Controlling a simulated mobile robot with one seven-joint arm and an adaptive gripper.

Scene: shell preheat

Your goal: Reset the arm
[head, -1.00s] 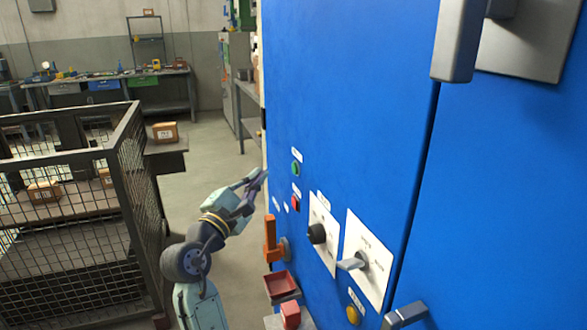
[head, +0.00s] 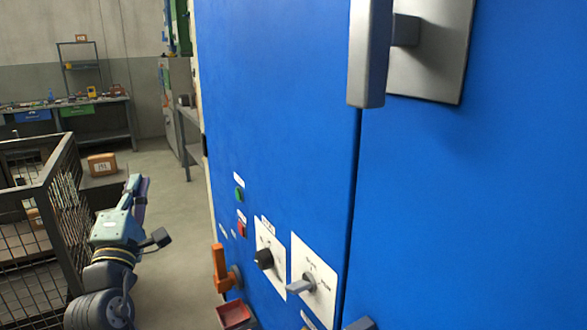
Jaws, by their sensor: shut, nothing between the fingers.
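My arm is at the lower left of the head view. My gripper (head: 140,186) points up and away from me, with its dark fingers shut and empty. It is apart from the blue cabinet (head: 275,120), to the left of the cabinet's panel. The fingertips are small, and the wrist partly hides them.
The cabinet carries a green button (head: 239,194), a red button (head: 241,229), an orange lever (head: 220,268), a black knob (head: 264,259), a grey switch (head: 301,286) and a large grey handle (head: 370,55). A mesh cage (head: 62,205) stands close at left, by a cardboard box (head: 102,164).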

